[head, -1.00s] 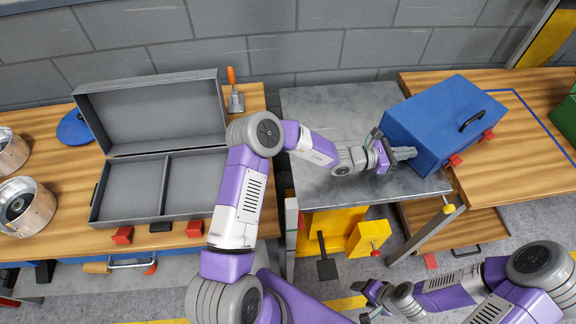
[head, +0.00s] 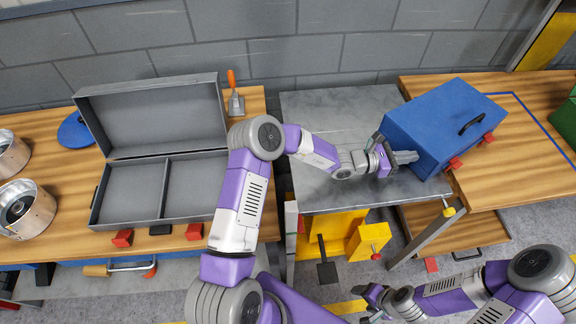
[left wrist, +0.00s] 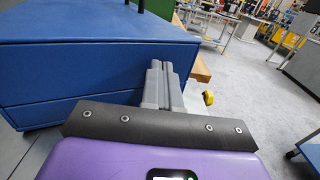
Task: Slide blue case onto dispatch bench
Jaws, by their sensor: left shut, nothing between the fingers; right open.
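The blue case (head: 440,122) is closed, with a dark handle and red latches. It lies across the gap between the grey metal table (head: 310,150) and the wooden bench (head: 510,170) with a blue outline, mostly on the bench side. My left gripper (head: 412,157) is shut and empty, its fingertips at the case's near left side; contact is unclear. In the left wrist view the case (left wrist: 80,60) fills the left and the shut fingers (left wrist: 163,70) are beside it. My right gripper (head: 368,300) is open and low at the bottom, away from the case.
An open grey case (head: 150,190) lies on the left wooden bench, with an orange-handled trowel (head: 235,95) and metal drums (head: 25,205) near it. A yellow jack (head: 340,235) stands under the metal table. A green box (head: 568,120) is at the far right. The outlined bench area is partly clear.

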